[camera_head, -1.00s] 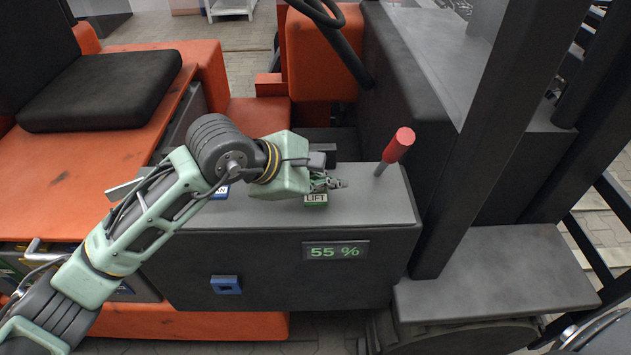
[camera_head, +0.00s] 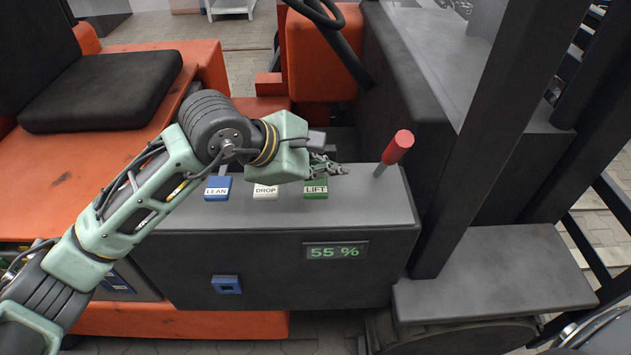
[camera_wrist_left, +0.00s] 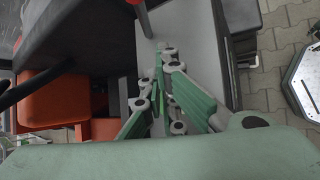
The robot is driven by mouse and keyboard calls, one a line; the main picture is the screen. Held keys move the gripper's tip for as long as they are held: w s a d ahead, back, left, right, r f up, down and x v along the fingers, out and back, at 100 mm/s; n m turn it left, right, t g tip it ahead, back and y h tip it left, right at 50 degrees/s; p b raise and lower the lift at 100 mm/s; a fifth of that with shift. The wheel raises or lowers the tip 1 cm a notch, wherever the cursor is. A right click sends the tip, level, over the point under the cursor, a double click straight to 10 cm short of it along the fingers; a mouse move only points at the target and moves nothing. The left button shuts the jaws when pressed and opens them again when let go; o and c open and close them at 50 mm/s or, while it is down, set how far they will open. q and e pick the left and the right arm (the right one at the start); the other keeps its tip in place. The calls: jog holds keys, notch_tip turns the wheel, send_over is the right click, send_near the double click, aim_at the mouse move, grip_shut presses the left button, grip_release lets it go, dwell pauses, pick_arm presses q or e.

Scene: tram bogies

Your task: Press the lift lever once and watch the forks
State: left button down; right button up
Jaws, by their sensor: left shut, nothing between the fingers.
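The green lift lever (camera_head: 316,189), labelled LIFT, stands at the right of a row of labelled controls on the grey console. My left gripper (camera_head: 335,168) is shut and empty, just behind and above the LIFT label in the head view. I cannot tell whether it touches the lever. In the left wrist view, its closed fingers (camera_wrist_left: 165,65) point over the console top. A display (camera_head: 336,251) on the console front reads 55 %. The forks cannot be made out. My right gripper is not in view.
The blue LEAN (camera_head: 217,188) and white DROP (camera_head: 265,191) controls sit left of LIFT. A red-handled lever (camera_head: 398,147) rises right of my gripper. A dark mast post (camera_head: 490,140) stands further right, and an orange seat base with a black cushion (camera_head: 100,90) at left.

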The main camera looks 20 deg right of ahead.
aim_at(324, 188)
pick_arm(q)
notch_tip(324, 188, up, 5)
jog(key=shift+p, duration=0.8)
dwell(0.5)
